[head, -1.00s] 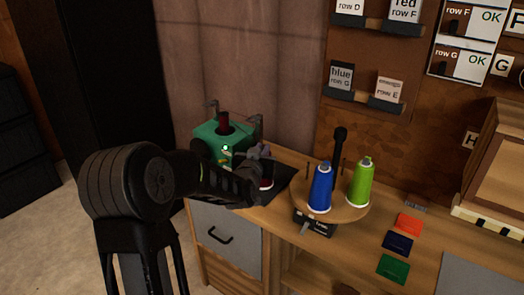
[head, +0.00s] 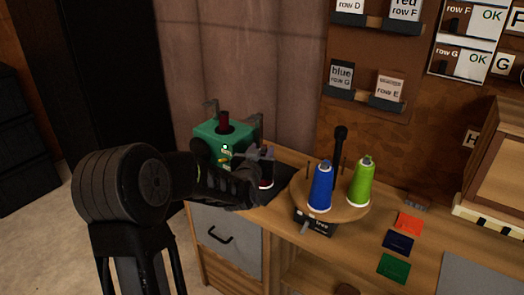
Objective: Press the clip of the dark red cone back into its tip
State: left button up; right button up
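A dark red cone (head: 266,183) with a pale base rim stands on a dark mat (head: 282,180) at the left end of the workbench. Its upper part is mostly hidden by my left gripper (head: 263,153), so I cannot see its clip. My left gripper is at the cone's top, and its fingers are too small and dark to tell open from shut. I cannot tell whether it touches the cone. My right gripper is not in view.
A green box (head: 216,136) with a dark red piece on top stands behind my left gripper. A round wooden stand (head: 338,208) holds a blue cone (head: 320,188) and a green cone (head: 361,182). Several coloured cards lie at the right.

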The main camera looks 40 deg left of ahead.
pick_arm(q)
jog(key=v, duration=0.7)
jog(key=shift+b, duration=0.35)
jog(key=shift+f, duration=0.15)
